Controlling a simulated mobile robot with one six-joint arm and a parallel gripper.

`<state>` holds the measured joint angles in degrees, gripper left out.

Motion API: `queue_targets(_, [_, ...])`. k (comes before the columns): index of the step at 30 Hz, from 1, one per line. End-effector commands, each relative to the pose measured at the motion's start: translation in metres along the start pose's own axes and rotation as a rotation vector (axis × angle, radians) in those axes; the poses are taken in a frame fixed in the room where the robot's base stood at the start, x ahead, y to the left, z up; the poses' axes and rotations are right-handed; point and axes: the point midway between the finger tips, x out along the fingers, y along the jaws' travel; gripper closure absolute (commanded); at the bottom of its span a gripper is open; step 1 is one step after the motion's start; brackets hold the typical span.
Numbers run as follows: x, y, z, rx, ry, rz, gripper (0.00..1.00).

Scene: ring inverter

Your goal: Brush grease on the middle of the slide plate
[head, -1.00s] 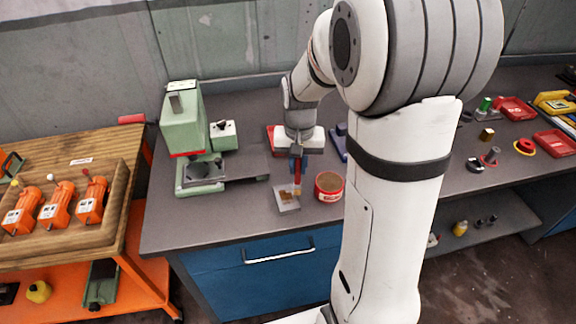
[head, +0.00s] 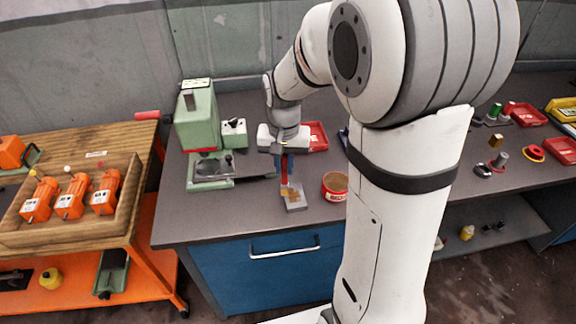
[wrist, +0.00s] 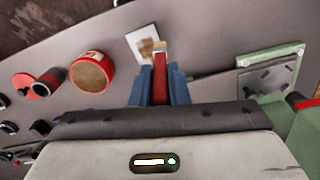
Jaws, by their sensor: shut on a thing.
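The slide plate (head: 298,207) is a small pale grey plate lying flat on the bench top, with a brown grease patch on its face. It also shows in the wrist view (wrist: 139,35). My gripper (head: 285,172) is above the plate, with its blue fingers shut on the red handle of a brush (wrist: 160,72). The brush points down, and its pale tip is over the plate's grease patch. I cannot tell whether the bristles touch the plate. The red grease tin (head: 335,186) stands open just right of the plate, with brown content.
A green press (head: 198,118) with a flat base stands left of my gripper. A red tray (head: 317,136) lies behind it. A wooden bench (head: 70,235) with orange motors is at the left. Bare grey bench top lies in front of the press.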

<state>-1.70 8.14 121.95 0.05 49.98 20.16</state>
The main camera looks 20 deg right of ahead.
Motion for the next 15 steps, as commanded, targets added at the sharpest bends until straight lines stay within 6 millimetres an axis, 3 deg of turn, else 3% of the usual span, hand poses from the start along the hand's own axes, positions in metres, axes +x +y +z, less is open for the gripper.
queue_targets(15, [-0.048,0.001,-0.001,0.003,0.001,0.0,1.0])
